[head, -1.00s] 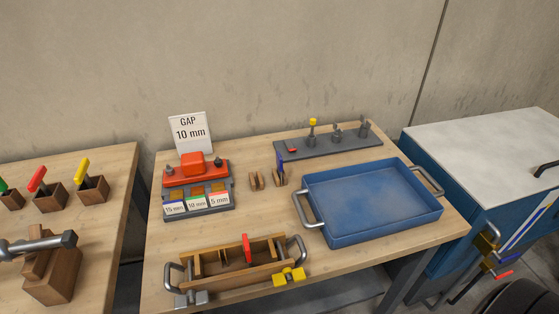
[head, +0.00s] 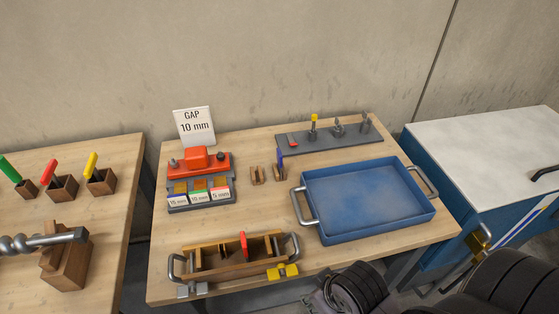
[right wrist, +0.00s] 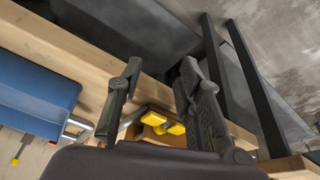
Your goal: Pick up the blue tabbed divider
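The blue tabbed divider (head: 280,160) stands upright in a small wooden holder (head: 279,173) on the middle table, just left of the blue tray (head: 370,238). Its lower part is hidden in the holder. My right gripper (head: 322,298) is low at the table's front edge in the head view, well short of the divider. In the right wrist view its two dark fingers (right wrist: 160,66) are spread, with nothing between them. The divider cannot be made out in the right wrist view. My left gripper is not in view.
A wooden mould box (head: 225,280) with metal handles, a red-tabbed divider (head: 243,245) and a yellow clamp (head: 283,271) stands at the front. A grey tool rack (head: 350,139) lies behind the tray. A red-topped gauge stand (head: 200,163) and GAP 10 mm sign (head: 194,127) stand at left.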

